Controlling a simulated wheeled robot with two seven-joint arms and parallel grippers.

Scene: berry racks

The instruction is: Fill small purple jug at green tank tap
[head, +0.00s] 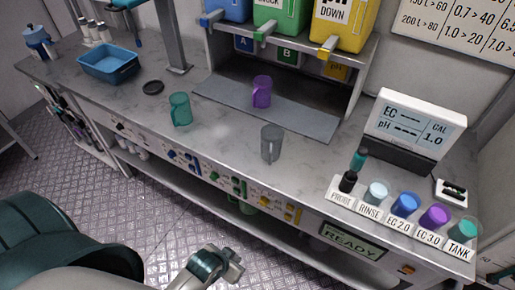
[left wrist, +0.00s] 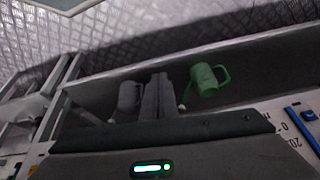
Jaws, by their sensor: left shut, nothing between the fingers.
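The small purple jug (head: 262,92) stands upright on the grey mat under the tank rack. The green tank (head: 279,16) sits on the rack between the blue and yellow tanks. Its green tap (head: 264,32) sticks out in front, above the jug in the picture; I cannot tell whether they line up exactly. The jug's inside is too small to judge. My left gripper (head: 236,264) is low in front of the counter, well away from the jug, shut and empty. Its fingers (left wrist: 158,96) show in the left wrist view. My right gripper is out of view.
A teal jug (head: 180,109) and a grey jug (head: 271,144) stand on the counter near its front. A blue tub (head: 109,63) is at left; a meter (head: 415,125) and a row of cups are at right. The left wrist view shows a green jug (left wrist: 208,80).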

